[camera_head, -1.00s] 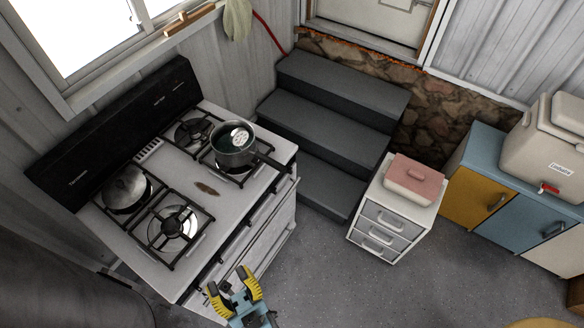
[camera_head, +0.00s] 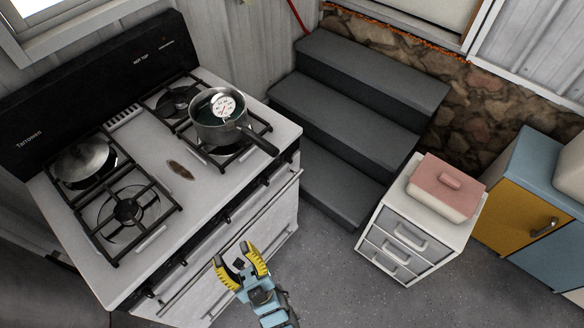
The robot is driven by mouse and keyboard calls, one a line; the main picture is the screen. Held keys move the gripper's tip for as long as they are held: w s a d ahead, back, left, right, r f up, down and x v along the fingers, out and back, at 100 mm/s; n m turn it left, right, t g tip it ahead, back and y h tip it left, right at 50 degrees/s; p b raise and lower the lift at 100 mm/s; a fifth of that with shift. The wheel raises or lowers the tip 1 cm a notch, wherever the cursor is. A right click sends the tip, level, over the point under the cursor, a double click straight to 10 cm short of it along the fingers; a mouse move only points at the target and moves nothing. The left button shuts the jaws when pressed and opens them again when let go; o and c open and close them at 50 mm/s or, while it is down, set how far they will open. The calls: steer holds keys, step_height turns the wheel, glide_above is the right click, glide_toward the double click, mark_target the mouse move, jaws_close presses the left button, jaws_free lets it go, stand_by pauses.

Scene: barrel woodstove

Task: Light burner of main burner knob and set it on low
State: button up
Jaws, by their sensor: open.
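The white gas stove (camera_head: 204,176) stands at the left with four black grates on top. Its front edge carries a row of dark knobs (camera_head: 224,213), small and seen steeply from above, so I cannot tell their settings or which is the main burner knob. No flame shows at any burner. A grey saucepan (camera_head: 219,131) with a round dial thermometer in it sits on the right front burner. My gripper (camera_head: 240,262) is open and empty, in front of the oven door and apart from the knobs.
A lidded pan (camera_head: 85,160) sits on the left back burner. The saucepan's handle points toward the stove's front right. Dark steps (camera_head: 352,110) rise to the right of the stove. A white drawer unit (camera_head: 402,250) with a pink-lidded box (camera_head: 446,186) stands right of open floor.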

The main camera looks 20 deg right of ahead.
steer(key=w+d+f+n+g+y, duration=0.2)
steer(key=w+f+n+g+y, duration=0.35)
steer(key=w+f+g, duration=0.4)
steer(key=m+g+h, duration=0.3)
steer(key=m+h, duration=0.7)
steer(key=h, duration=0.1)
glide_toward(292, 157)
steer(key=shift+n, duration=0.25)
steer(key=b+x, duration=0.5)
steer(key=x, duration=0.3)
steer(key=shift+w+a+b, duration=0.1)
steer(key=shift+w+b, duration=0.15)
steer(key=shift+b, duration=0.15)
steer(key=shift+w+a+r, duration=0.1)
steer(key=shift+w+a, duration=0.2)
steer(key=shift+w, duration=0.35)
steer(key=shift+s, duration=0.1)
jaws_close()
